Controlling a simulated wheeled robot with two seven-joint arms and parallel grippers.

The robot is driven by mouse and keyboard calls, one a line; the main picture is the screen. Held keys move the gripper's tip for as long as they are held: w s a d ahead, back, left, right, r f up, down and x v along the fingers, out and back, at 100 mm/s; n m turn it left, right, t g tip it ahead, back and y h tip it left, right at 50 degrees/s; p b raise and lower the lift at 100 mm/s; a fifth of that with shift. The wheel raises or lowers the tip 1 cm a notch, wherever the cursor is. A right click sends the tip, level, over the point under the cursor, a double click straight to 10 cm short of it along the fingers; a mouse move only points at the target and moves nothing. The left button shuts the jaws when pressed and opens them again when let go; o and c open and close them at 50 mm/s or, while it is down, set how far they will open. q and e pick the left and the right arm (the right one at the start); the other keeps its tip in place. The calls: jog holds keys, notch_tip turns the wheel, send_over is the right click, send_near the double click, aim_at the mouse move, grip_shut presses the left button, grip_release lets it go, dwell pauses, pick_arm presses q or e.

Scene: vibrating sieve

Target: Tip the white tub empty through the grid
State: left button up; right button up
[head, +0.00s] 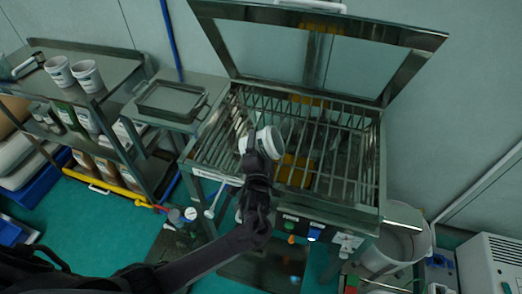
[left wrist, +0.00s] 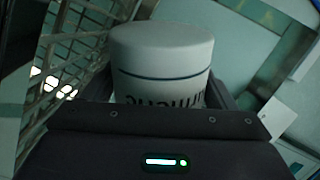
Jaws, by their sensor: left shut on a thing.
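The white tub (head: 271,142) is above the metal grid (head: 330,160) of the sieve in the head view, tilted on its side with its round end toward the right. My left gripper (head: 257,160) is shut on it. In the left wrist view the tub (left wrist: 160,65) sits between the fingers, with a dark band and dark lettering on its side. Whether anything is inside the tub cannot be seen. The sieve's lid (head: 420,40) stands open at the back. My right gripper is not in view.
A shelf rack (head: 110,95) at the left holds two more white tubs (head: 88,75). A small side table with a grey tray (head: 170,101) stands beside the sieve. A large white bucket (head: 400,250) is at the lower right, near a white cabinet (head: 492,265). Control buttons line the sieve's front.

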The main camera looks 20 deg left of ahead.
pick_arm(q)
jog(key=shift+a+f+n+b, duration=0.1)
jog(key=shift+f+n+b, duration=0.6)
jog(key=shift+f+b, duration=0.1)
jog(key=shift+a+r+n, duration=0.3)
jog(key=shift+r+n, duration=0.2)
jog(key=shift+n, duration=0.6)
jog(key=shift+s+a+r+n+b, duration=0.15)
jog(key=shift+a+r+n+b, duration=0.1)
jog(key=shift+n+b, duration=0.5)
jog(key=n, duration=0.2)
jog(key=a+r+n, duration=0.1)
jog(key=n, duration=0.1)
jog(key=shift+s+a+r, duration=0.1)
jog(key=shift+s+a, duration=0.1)
jog(key=n, duration=0.1)
jog(key=a+r+n, duration=0.1)
jog(key=n, duration=0.1)
jog(key=shift+s+a, duration=0.1)
jog(key=shift+s, duration=0.05)
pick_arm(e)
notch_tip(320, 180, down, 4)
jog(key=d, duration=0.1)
pick_arm(q)
notch_tip(320, 180, up, 5)
jog(key=p, duration=0.4)
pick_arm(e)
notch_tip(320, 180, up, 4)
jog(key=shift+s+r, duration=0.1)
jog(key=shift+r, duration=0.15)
